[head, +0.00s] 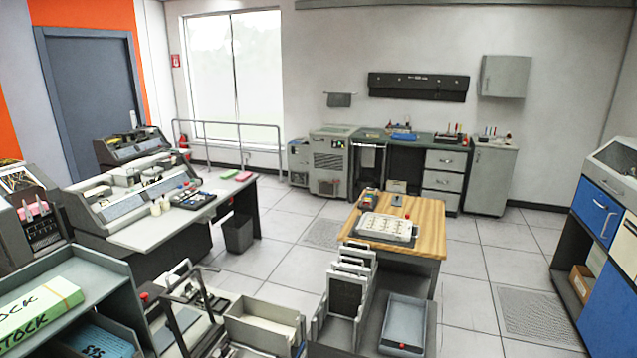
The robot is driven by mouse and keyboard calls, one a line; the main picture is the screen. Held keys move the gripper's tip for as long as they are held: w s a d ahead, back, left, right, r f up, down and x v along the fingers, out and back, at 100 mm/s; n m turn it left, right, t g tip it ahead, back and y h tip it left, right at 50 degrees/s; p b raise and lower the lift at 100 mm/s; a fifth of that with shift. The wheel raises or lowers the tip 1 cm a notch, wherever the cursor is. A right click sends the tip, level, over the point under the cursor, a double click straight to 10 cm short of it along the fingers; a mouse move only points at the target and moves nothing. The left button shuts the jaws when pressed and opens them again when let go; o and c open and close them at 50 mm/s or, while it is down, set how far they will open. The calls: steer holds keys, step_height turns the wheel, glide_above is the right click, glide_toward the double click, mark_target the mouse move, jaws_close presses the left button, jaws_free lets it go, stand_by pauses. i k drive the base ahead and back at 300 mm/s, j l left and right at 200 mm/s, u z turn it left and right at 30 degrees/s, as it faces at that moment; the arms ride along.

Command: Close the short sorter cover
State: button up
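No part of my gripper shows in the head view. I cannot tell for certain which machine is the short sorter. A short grey machine (128,148) with dark parts on top stands at the back left, by the blue-grey door. A long grey machine (130,195) with a sloped front stands before it. At the left edge is another grey machine (35,225), its inner parts and pink cards exposed. A cover on any of them is too small to make out clearly.
A wooden-topped table (425,215) with a white tray stands at centre right. Racks, a beige bin (262,325) and a grey tray (404,325) fill the near front. A blue-doored cabinet (598,215) is at right. Tiled floor (285,225) is open between.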

mark_target(208, 336)
steer(key=u, duration=1.25)
